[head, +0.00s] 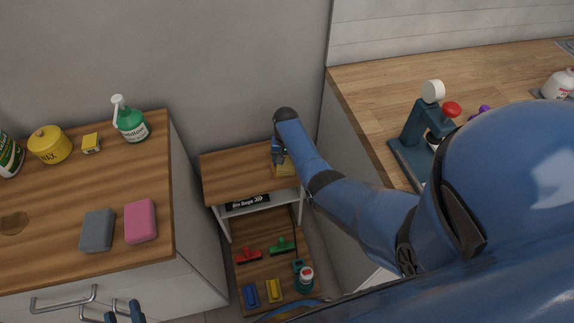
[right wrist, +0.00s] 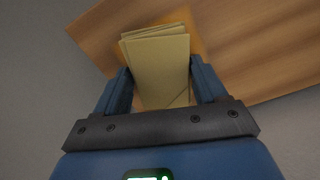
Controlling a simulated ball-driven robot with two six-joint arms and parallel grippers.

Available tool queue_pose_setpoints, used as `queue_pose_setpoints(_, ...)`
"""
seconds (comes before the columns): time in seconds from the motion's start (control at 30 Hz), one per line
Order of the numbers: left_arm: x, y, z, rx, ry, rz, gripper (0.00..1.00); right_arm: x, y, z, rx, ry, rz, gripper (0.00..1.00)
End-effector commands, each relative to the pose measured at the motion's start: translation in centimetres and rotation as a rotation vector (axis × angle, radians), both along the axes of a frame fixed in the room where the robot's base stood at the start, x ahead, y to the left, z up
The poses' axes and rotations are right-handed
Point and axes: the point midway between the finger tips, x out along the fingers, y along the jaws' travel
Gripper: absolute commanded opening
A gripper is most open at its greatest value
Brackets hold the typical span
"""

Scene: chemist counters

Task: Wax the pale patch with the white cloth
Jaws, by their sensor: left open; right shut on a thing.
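My right gripper (head: 278,156) is over the top of the small wooden bench (head: 228,174) in the head view. In the right wrist view, its fingers (right wrist: 162,84) are shut on a folded cloth (right wrist: 160,62), which looks pale yellow rather than white. The cloth is at the bench top; whether it touches cannot be told. A lighter orange patch (right wrist: 200,38) of wood shows around the cloth, mostly covered by it. My left gripper (head: 125,313) is open and empty at the bottom edge of the head view, partly cut off, by the left counter's front.
The left counter (head: 60,205) holds a yellow wax tin (head: 50,145), a small yellow box (head: 91,143), a green spray bottle (head: 131,121), grey (head: 97,230) and pink (head: 140,221) sponges. The right counter (head: 370,90) is close.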

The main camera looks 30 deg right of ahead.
Motion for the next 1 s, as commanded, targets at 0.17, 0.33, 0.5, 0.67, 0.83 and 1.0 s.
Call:
queue_pose_setpoints(0.17,0.0,0.0,-1.9,0.0,0.0,0.0,0.43,1.2,-0.3,-0.4,0.0,0.0,0.0,0.47)
queue_pose_setpoints(0.33,0.0,0.0,-2.6,0.0,0.0,0.0,0.43,1.9,-0.5,-0.2,0.0,0.0,0.0,0.47)
queue_pose_setpoints(0.5,0.0,0.0,-2.9,0.0,0.0,0.0,0.43,2.2,-0.6,0.0,0.0,0.0,0.0,0.47)
queue_pose_setpoints(0.67,0.0,0.0,-4.1,0.0,0.0,0.0,0.43,2.9,-0.8,-0.3,0.0,0.0,0.0,0.47)
queue_pose_setpoints(0.83,0.0,0.0,-5.5,0.0,0.0,0.0,0.43,3.9,-1.0,-0.2,-0.001,-0.001,0.0,0.47)
queue_pose_setpoints(1.0,0.0,0.0,-6.9,0.0,0.0,0.0,0.43,4.9,-1.3,-0.2,0.0,-0.001,0.0,0.47)
